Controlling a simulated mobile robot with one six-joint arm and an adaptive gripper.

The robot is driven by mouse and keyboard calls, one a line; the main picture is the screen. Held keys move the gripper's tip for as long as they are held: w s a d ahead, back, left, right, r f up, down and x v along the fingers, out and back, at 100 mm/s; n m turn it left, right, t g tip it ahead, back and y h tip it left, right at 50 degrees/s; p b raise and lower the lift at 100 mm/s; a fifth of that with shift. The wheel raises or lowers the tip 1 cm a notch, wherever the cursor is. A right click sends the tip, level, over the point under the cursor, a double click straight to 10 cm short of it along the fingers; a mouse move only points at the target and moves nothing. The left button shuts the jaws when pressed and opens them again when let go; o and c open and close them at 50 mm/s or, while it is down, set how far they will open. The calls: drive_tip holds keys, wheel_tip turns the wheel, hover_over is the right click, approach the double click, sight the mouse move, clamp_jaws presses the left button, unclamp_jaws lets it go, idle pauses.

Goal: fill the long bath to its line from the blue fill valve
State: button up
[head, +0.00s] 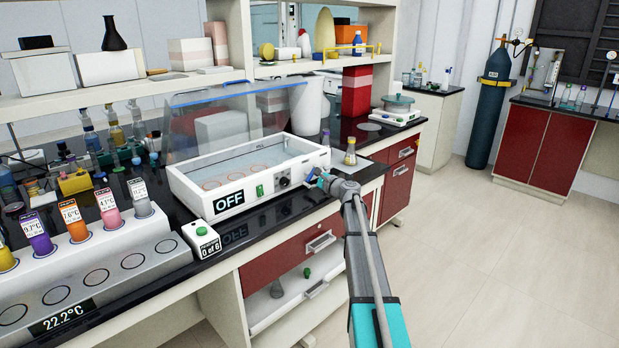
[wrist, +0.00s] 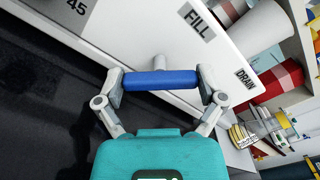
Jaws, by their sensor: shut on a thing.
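The long bath (head: 182,184) is a white tub on the black bench, with its clear lid (head: 225,110) raised. Pale rings show on its floor; I cannot make out the fill line or water level. Its front display (head: 229,201) reads OFF. The blue fill valve (wrist: 160,80) is a bar handle on a pale stem on the bath's white side, below the FILL label (wrist: 196,20). My gripper (wrist: 160,84) is shut on this handle, a finger at each end. In the head view my gripper (head: 318,181) is at the bath's right front corner, hiding most of the valve.
A DRAIN label (wrist: 245,78) is on the same white side, right of FILL. A small flask (head: 350,153) stands on the bench behind my gripper. A rack of labelled bottles (head: 95,265) stands at left. The floor (head: 490,240) at right is clear.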

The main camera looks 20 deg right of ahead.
drive_tip(key=shift+s+a, duration=0.15)
drive_tip(key=o, duration=0.8)
drive_tip(key=shift+s, duration=0.1)
drive_tip(key=v, duration=1.2)
idle(0.4)
